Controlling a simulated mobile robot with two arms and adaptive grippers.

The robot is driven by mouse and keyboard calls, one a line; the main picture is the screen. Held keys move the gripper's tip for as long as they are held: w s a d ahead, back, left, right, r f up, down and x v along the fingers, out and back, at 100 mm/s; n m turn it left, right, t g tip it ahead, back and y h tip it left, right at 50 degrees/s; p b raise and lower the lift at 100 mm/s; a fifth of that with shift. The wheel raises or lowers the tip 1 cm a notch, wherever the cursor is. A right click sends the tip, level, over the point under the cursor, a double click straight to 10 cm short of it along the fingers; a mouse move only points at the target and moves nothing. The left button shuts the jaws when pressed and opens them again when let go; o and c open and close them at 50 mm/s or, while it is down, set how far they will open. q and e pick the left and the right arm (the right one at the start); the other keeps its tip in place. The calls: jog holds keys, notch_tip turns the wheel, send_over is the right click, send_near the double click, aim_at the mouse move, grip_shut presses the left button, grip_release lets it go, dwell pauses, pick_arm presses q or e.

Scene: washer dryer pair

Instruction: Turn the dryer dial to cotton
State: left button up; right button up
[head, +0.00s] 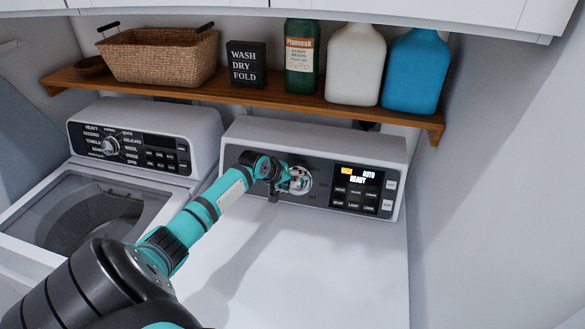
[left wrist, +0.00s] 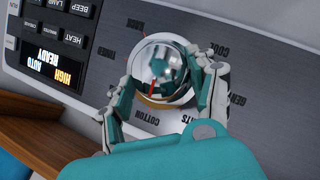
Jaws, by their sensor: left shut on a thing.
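The dryer dial (head: 304,182) is a round, shiny knob on the right machine's grey control panel. My left gripper (head: 291,181) is at the dial in the head view and hides much of it. In the left wrist view the dial (left wrist: 163,66) sits between the two fingers of my left gripper (left wrist: 160,88), which is shut on it. A red mark shows low on the knob, on the side of the upside-down COTTON label (left wrist: 139,110); its exact alignment is hard to tell. Other labels ring the dial, some partly hidden by the fingers. My right gripper is not in view.
The dryer display (head: 357,176) reads AUTO and READY, with buttons around it. The washer (head: 95,200) with its own dial stands at left. A wooden shelf (head: 232,96) above holds a basket, a sign and bottles. The dryer top (head: 330,255) is clear.

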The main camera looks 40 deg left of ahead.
pick_arm(q)
jog(key=shift+d+f, duration=0.1)
jog(key=shift+f, duration=0.05)
jog(key=o, duration=1.2)
jog(key=v, duration=1.2)
